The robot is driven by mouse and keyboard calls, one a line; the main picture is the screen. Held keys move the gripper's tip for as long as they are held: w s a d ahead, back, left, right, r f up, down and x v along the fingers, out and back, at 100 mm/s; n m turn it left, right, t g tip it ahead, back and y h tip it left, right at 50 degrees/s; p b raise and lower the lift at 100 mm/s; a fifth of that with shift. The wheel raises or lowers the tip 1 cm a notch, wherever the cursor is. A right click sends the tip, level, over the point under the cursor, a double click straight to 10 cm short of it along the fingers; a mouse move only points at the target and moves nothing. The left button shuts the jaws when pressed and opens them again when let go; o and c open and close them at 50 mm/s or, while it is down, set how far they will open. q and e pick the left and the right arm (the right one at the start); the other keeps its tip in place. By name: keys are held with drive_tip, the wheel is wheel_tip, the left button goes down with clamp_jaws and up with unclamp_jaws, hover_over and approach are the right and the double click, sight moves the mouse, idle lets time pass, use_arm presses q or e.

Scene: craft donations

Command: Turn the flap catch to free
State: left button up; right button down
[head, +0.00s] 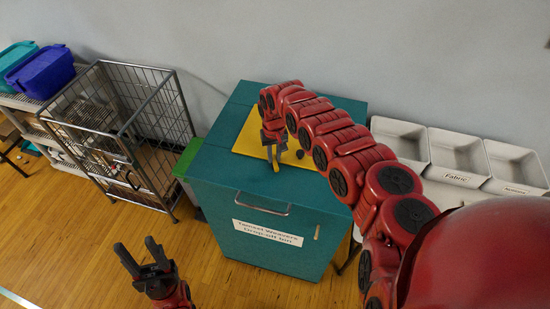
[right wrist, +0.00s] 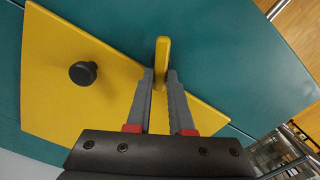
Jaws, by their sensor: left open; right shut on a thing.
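The yellow flap (right wrist: 60,105) with a black knob (right wrist: 83,73) lies on the teal bin's top; in the head view the flap (head: 250,140) is partly behind my right arm. The flap catch (right wrist: 163,52) is a small yellow bar at the flap's edge, reaching out over the teal top. My right gripper (right wrist: 160,78) is shut on it, one grey finger on each side. My left gripper (head: 138,246) is open and empty above the floor.
The teal bin (head: 240,188) has a front handle (head: 263,207) and a label. A wire cage cart (head: 150,125) and a green box (head: 187,157) stand to its left. White trays (head: 456,152) line the wall at right. The wooden floor in front is clear.

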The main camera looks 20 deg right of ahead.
drive_tip(key=n+b, duration=0.1)
drive_tip(key=n, duration=0.2)
drive_tip(key=shift+a+f, duration=0.1)
drive_tip(key=shift+a, duration=0.05)
drive_tip(key=n+b, duration=0.1)
drive_tip(key=n, duration=0.2)
drive_tip(key=shift+a+n+b, duration=0.15)
drive_tip(key=shift+n+b, duration=0.15)
drive_tip(key=shift+b, duration=0.1)
drive_tip(key=shift+s+a+n+b, duration=0.15)
drive_tip(key=shift+n+b, duration=0.25)
drive_tip(key=shift+n, duration=0.8)
drive_tip(key=shift+s+a+n+b, duration=0.15)
drive_tip(key=shift+n+b, duration=0.25)
drive_tip(key=shift+n, duration=1.3)
drive_tip(key=c, duration=0.8)
unclamp_jaws()
drive_tip(key=shift+r, duration=0.2)
